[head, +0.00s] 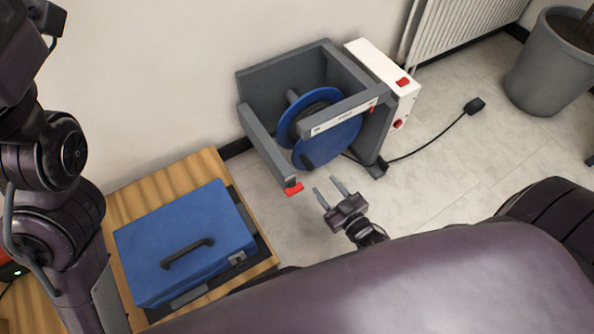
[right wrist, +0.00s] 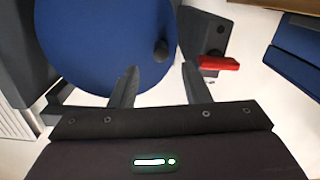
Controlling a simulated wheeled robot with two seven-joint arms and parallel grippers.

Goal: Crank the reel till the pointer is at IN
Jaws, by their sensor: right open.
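The reel (head: 326,143) has blue discs and sits in a grey frame (head: 257,135) on the floor. A white scale strip (head: 343,117) runs along the frame's front bar; its lettering is too small to read. A small red mark, seemingly the pointer (head: 372,108), is at the strip's right end. My right gripper (head: 325,184) is open and empty, in front of the reel. In the right wrist view, a dark crank knob (right wrist: 161,50) on the blue disc shows just beyond and between the open fingertips (right wrist: 159,69), apparently not gripped. My left gripper is out of view.
A red piece (head: 293,188) tips the frame's left front arm. A white box with red buttons (head: 390,75) stands on the right, with a cable and plug (head: 474,105). A blue case (head: 185,240) lies on a wooden surface at left. A grey planter (head: 545,70) stands far right.

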